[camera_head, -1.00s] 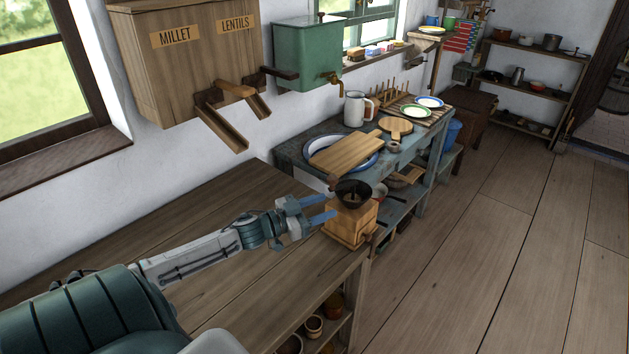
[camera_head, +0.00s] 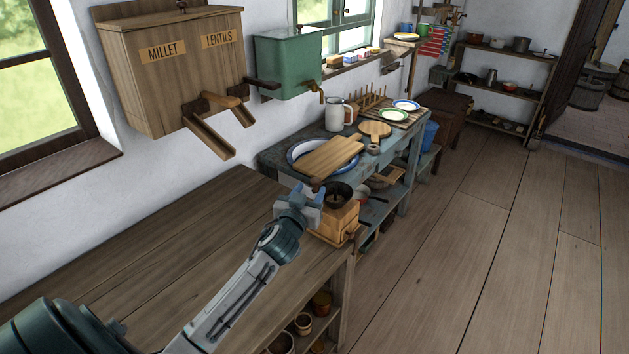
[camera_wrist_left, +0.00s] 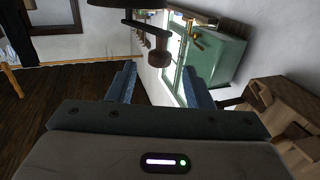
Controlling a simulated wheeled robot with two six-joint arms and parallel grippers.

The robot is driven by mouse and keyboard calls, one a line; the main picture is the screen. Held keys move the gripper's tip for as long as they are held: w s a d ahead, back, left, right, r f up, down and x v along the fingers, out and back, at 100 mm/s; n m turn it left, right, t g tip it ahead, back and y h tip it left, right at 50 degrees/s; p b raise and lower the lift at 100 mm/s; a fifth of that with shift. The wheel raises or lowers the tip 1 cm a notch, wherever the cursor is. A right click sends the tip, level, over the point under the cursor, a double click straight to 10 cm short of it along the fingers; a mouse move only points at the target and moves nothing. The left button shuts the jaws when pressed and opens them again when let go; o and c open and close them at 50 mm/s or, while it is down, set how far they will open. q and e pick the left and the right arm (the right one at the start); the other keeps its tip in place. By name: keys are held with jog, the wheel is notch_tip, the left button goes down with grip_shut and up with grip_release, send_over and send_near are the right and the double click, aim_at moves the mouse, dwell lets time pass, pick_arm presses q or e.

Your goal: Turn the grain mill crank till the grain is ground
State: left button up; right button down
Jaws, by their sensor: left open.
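The grain mill (camera_head: 337,221) is a light wooden box with a dark bowl-shaped hopper (camera_head: 340,193) on top. It stands at the right end of the wooden counter. The crank's brown knob (camera_head: 317,184) shows just left of the hopper; in the left wrist view the dark crank arm and knob (camera_wrist_left: 158,50) hang in from the top. My left gripper (camera_head: 308,194) is open and empty, close to the left of the mill. In the left wrist view its two blue fingers (camera_wrist_left: 160,85) stand apart, with the knob ahead of the gap. The grain is hidden inside the hopper.
A wooden counter (camera_head: 150,250) lies clear to the left of the mill. Behind it, a blue-grey bench holds a cutting board (camera_head: 330,158) and a white jug (camera_head: 336,115). The millet and lentils bin (camera_head: 175,75) and green tank (camera_head: 287,62) hang on the wall.

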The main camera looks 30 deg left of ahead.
aim_at(314, 184)
pick_arm(q)
jog(key=x, duration=0.5)
jog(key=shift+w, duration=0.25)
grip_shut()
